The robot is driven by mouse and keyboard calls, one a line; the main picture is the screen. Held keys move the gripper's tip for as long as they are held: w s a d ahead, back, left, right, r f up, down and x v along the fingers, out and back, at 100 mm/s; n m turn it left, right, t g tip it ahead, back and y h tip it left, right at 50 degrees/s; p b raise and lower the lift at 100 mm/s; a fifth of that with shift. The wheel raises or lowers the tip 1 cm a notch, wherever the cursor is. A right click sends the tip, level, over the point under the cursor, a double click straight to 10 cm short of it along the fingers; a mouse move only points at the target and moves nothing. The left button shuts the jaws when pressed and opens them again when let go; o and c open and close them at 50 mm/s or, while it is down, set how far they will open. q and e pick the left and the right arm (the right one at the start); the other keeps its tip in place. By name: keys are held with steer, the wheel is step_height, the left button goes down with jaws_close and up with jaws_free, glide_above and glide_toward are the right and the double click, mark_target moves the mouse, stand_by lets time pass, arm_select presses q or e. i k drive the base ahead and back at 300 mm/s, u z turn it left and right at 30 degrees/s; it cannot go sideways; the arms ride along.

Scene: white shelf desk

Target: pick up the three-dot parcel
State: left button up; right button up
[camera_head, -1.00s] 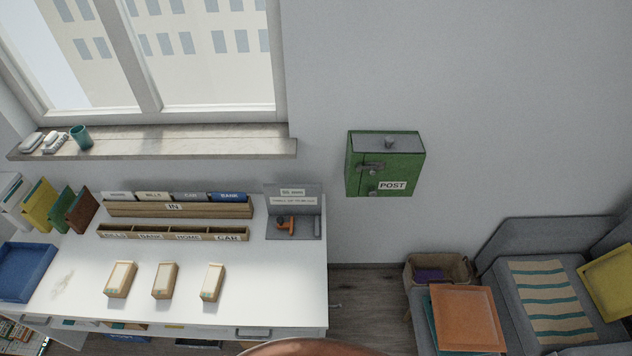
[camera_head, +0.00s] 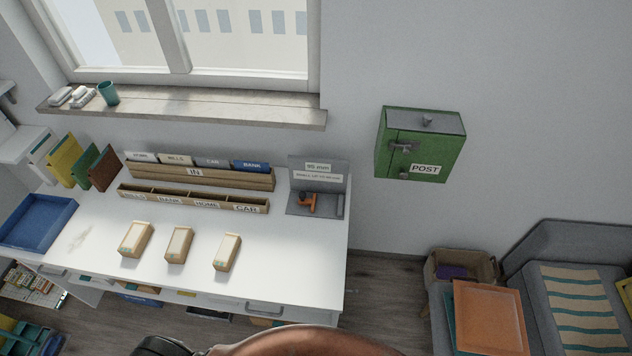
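Three small tan parcels with pale tops stand in a row on the white desk: a left parcel (camera_head: 135,239), a middle parcel (camera_head: 179,245) and a right parcel (camera_head: 227,252). Small marks show near their front ends, but they are too small to count as dots, so I cannot tell which is the three-dot parcel. Neither of my grippers can be made out. A dark part and a brown rounded part of my own body show at the bottom edge.
The white desk (camera_head: 300,252) is clear around the parcels. Behind them stand a wooden sorter (camera_head: 165,199), an IN file rack (camera_head: 230,180) and a grey gauge stand (camera_head: 335,172). A blue tray (camera_head: 40,222) is at left. A green post box (camera_head: 420,145) hangs on the wall.

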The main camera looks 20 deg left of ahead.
mark_target(133, 244)
steer(key=u, duration=2.3)
